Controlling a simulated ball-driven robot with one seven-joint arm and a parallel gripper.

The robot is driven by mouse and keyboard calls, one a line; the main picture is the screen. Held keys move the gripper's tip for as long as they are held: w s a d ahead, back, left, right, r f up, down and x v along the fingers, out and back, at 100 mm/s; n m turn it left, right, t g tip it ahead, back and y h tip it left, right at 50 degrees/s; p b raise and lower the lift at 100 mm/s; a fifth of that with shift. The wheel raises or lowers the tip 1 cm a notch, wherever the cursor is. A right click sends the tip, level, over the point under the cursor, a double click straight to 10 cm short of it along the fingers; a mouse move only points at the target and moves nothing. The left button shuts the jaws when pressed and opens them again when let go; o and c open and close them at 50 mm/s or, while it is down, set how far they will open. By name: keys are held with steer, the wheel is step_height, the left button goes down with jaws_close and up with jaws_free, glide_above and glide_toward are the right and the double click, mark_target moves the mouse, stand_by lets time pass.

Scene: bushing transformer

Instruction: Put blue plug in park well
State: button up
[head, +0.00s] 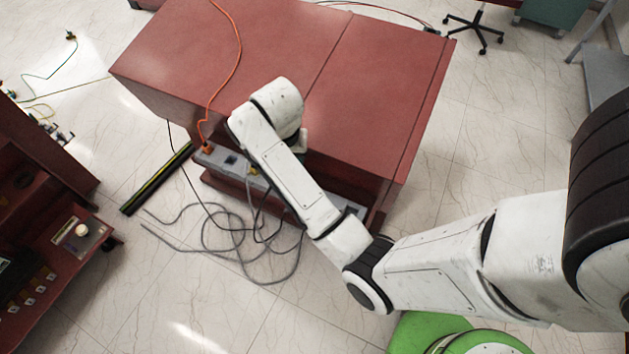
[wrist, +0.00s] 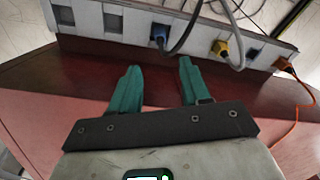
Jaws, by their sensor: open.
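The blue plug (wrist: 158,35) sits in the pale socket strip (wrist: 198,38) in the wrist view, with a grey cable curving up from it. My gripper (wrist: 160,66) points at the strip with its two teal fingers apart and nothing between them. The blue plug is a little beyond the fingertips, roughly in line with the gap, and not touched. In the head view my arm hides the blue plug and the gripper. I cannot tell which opening is the park well.
The strip also holds a yellow plug (wrist: 220,48) and an orange plug (wrist: 284,65), with a dark square opening (wrist: 254,53) between them. The red bench (head: 385,90) stands above the strip. Loose grey cables (head: 235,235) lie on the floor. A red cart (head: 40,215) stands left.

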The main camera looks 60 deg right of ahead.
steer(key=s+a+f+n, duration=0.1)
steer(key=s+a+n, duration=0.5)
steer(key=s, duration=0.3)
steer(key=s+a+f+n+y, duration=0.1)
steer(key=s+a+n, duration=0.4)
steer(key=s, duration=0.5)
steer(key=shift+s+a+f+n, duration=0.2)
steer(key=shift+a+f+n, duration=0.2)
steer(key=shift+f+n, duration=0.35)
